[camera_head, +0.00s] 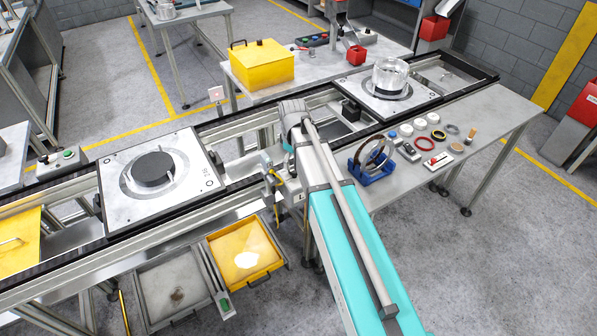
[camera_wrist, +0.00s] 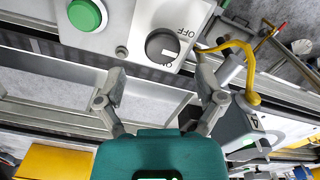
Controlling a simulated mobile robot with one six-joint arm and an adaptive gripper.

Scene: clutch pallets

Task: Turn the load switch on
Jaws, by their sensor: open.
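The load switch (camera_wrist: 161,46) is a dark round knob on a pale panel at the top middle of the wrist view. OFF is printed at its upper right and ON, partly covered, at its lower edge. A white mark shows on the knob's right part; I cannot tell for sure which label it points at. My gripper (camera_wrist: 163,82) is open and empty, its two fingers apart on either side below the knob, not closed on it. In the head view the switch cannot be made out near my arm.
A green button (camera_wrist: 86,15) sits left of the knob. A yellow hooked cable (camera_wrist: 235,48) is near the right finger. In the head view, a conveyor with pallets (camera_head: 160,207) and a side table (camera_head: 480,120) with small parts flank my arm.

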